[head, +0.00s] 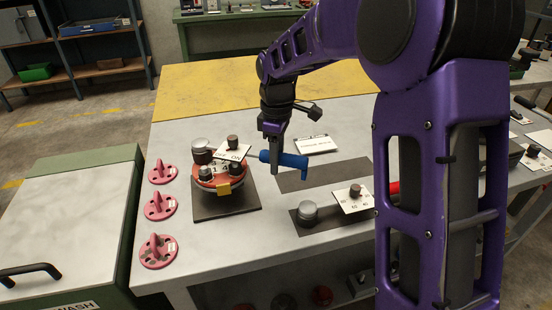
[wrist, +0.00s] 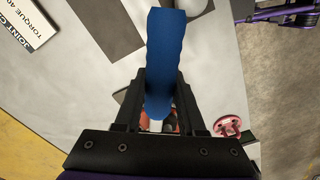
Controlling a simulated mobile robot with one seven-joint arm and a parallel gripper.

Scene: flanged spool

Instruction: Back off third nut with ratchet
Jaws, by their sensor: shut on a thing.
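My gripper (head: 273,160) is shut on the blue ratchet handle (head: 294,160), to the right of the spool and above the bench. The ratchet's left end points at the spool; I cannot tell whether it touches a nut. The flanged spool (head: 231,189) has an orange-red top flange and stands on a dark mat (head: 208,209). Dark nuts or studs (head: 205,169) stand on the flange, partly covered by a white dial plate. In the wrist view the blue handle (wrist: 164,60) runs up between the fingers, with orange-red parts of the spool barely visible below it.
Several pink lockout pieces (head: 160,206) line the bench's left edge. A white sign (head: 316,145) lies behind the ratchet. A grey cylinder (head: 308,212) and a white dial plate (head: 352,199) sit on a dark mat at right. Yellow surface (head: 215,88) covers the back.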

